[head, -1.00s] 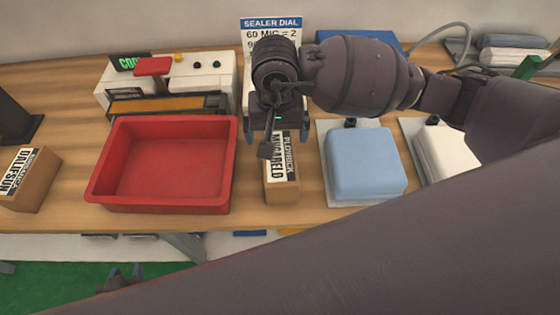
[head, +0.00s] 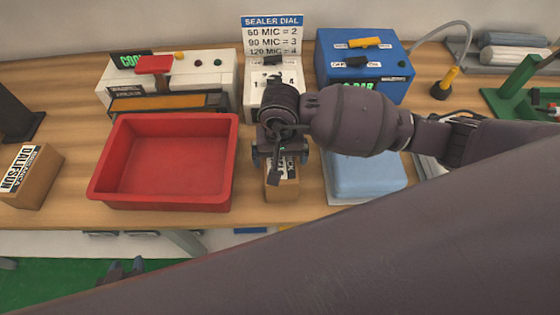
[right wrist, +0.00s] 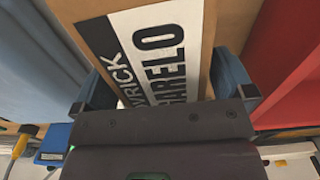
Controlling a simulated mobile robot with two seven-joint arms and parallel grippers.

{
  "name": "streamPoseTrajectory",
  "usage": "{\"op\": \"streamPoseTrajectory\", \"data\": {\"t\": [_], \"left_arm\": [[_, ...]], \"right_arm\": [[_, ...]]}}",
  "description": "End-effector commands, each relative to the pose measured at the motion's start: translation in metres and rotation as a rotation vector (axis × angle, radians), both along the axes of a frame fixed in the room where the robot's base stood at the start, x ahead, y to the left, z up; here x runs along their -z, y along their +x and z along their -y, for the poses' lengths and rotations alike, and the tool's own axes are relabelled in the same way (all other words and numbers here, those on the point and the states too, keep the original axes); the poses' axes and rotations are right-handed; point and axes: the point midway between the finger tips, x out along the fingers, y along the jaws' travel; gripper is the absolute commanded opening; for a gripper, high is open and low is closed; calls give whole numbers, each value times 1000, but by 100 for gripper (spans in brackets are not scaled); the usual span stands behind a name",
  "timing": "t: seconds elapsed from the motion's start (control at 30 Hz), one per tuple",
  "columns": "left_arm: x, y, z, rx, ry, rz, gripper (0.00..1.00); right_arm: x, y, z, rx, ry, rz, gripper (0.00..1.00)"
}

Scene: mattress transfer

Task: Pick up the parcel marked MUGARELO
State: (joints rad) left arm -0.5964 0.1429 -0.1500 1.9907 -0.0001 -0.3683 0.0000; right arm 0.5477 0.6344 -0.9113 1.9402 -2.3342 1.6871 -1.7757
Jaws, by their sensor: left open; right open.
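The MUGARELO parcel (head: 282,191) is a small brown box with a black and white label, standing on the bench right of the red tray. The arm partly hides it in the head view. My right gripper (head: 279,160) is over its far part, fingers open. In the right wrist view the parcel (right wrist: 178,45) lies between the two blue fingers, its label ending in "ARELO" partly hidden by the gripper body. The fingers look spread around it; I cannot tell whether they touch. My left gripper (head: 122,272) is low at the left, below the bench edge, open and empty.
The empty red tray (head: 162,200) is close left of the parcel, and a pale blue cushion-like block (head: 365,180) close right. Behind are a sealer (head: 210,75), a dial sign (head: 272,35) and a blue machine (head: 345,70).

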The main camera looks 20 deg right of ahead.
Motion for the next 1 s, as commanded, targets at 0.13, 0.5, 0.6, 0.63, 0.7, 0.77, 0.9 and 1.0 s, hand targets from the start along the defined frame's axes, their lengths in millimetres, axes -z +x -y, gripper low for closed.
{"op": "streamPoseTrajectory", "data": {"t": [0.13, 0.5, 0.6, 0.63, 0.7, 0.77, 0.9, 1.0], "left_arm": [[0, 0, 0, 0, 0, 0, 43], [2, -5, -1, -2, 0, -9, 43], [3, -5, -1, -4, 0, -11, 43], [3, -5, -1, -3, 1, -11, 43], [3, -5, -1, -3, 1, -11, 43], [3, -5, -1, -3, 1, -11, 43], [3, -5, -1, -3, 1, -10, 43], [2, -4, -1, -2, 0, -8, 43]], "right_arm": [[13, 0, 0, 1, 0, -2, 100], [14, 0, 0, 0, -1, 0, 85], [14, 0, 0, 0, -1, 0, 69], [14, 0, 0, 0, -1, 0, 65], [14, 0, 0, 0, -1, 0, 54], [14, 0, 0, 0, -1, 0, 45], [13, 0, 0, 0, 0, 1, 40], [13, 0, 0, 0, 0, 1, 40]]}}
